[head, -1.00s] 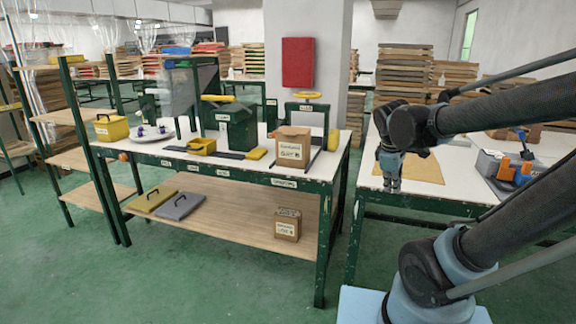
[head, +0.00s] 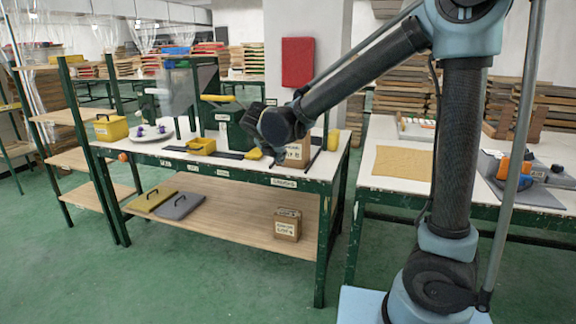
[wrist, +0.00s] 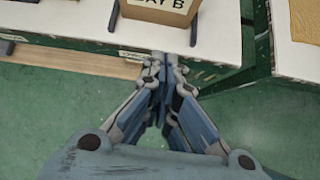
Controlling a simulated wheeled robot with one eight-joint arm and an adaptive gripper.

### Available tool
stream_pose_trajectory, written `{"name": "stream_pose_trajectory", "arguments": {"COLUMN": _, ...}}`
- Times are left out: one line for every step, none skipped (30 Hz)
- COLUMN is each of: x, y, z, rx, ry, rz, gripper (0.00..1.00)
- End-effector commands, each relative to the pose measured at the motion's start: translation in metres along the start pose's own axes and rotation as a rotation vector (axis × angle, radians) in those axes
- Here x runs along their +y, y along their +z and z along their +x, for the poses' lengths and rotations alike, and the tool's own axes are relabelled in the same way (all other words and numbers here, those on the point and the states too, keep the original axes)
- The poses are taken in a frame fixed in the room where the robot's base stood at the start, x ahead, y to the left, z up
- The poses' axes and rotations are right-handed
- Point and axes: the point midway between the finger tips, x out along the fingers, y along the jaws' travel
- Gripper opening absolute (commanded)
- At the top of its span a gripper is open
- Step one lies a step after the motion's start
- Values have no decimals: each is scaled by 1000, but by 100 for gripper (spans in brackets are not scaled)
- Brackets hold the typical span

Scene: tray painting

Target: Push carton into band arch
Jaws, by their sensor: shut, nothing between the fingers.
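The tan carton (head: 295,157) stands upright near the right end of the green-framed bench, mostly hidden by my arm in the head view. Its lower front, lettered "…AY B", shows at the top of the wrist view (wrist: 158,10). My gripper (wrist: 162,62) is shut and empty, over the bench's front edge. Its tips point toward the carton's front, with a visible gap in the picture; I cannot tell the exact distance.
A plate (head: 150,134) is farther left. A second carton (head: 288,224) sits on the lower shelf. A separate table (head: 380,190) stands right across a gap.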

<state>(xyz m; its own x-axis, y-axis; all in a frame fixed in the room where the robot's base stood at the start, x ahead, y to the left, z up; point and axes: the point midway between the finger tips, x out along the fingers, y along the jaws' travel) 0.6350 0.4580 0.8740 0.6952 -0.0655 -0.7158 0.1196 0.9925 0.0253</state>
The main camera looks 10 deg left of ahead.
Motion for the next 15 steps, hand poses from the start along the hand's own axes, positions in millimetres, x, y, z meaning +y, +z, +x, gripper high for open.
{"name": "stream_pose_trajectory", "arguments": {"x": 8, "y": -3, "z": -2, "rx": -5, "ry": 7, "rz": -25, "gripper": 0}}
{"name": "stream_pose_trajectory", "arguments": {"x": 10, "y": -4, "z": -2, "rx": -8, "ry": 9, "rz": -34, "gripper": 0}}
{"name": "stream_pose_trajectory", "arguments": {"x": 12, "y": -5, "z": -1, "rx": -10, "ry": 11, "rz": -44, "gripper": 0}}
{"name": "stream_pose_trajectory", "arguments": {"x": 13, "y": -5, "z": 0, "rx": -11, "ry": 12, "rz": -48, "gripper": 0}}
{"name": "stream_pose_trajectory", "arguments": {"x": 13, "y": -6, "z": 2, "rx": -12, "ry": 12, "rz": -51, "gripper": 0}}
{"name": "stream_pose_trajectory", "arguments": {"x": 14, "y": -6, "z": 5, "rx": -12, "ry": 11, "rz": -52, "gripper": 0}}
{"name": "stream_pose_trajectory", "arguments": {"x": 13, "y": -5, "z": 8, "rx": -12, "ry": 11, "rz": -51, "gripper": 0}}
{"name": "stream_pose_trajectory", "arguments": {"x": 13, "y": -5, "z": 12, "rx": -12, "ry": 10, "rz": -50, "gripper": 0}}
{"name": "stream_pose_trajectory", "arguments": {"x": 13, "y": -5, "z": 17, "rx": -12, "ry": 9, "rz": -48, "gripper": 0}}
{"name": "stream_pose_trajectory", "arguments": {"x": 13, "y": -5, "z": 22, "rx": -12, "ry": 9, "rz": -48, "gripper": 0}}
{"name": "stream_pose_trajectory", "arguments": {"x": 13, "y": -5, "z": 26, "rx": -12, "ry": 10, "rz": -48, "gripper": 0}}
{"name": "stream_pose_trajectory", "arguments": {"x": 13, "y": -5, "z": 34, "rx": -12, "ry": 10, "rz": -48, "gripper": 0}}
{"name": "stream_pose_trajectory", "arguments": {"x": 14, "y": -4, "z": 39, "rx": -12, "ry": 10, "rz": -48, "gripper": 0}}
{"name": "stream_pose_trajectory", "arguments": {"x": 13, "y": -4, "z": 44, "rx": -12, "ry": 10, "rz": -47, "gripper": 0}}
{"name": "stream_pose_trajectory", "arguments": {"x": 13, "y": -4, "z": 51, "rx": -12, "ry": 9, "rz": -47, "gripper": 0}}
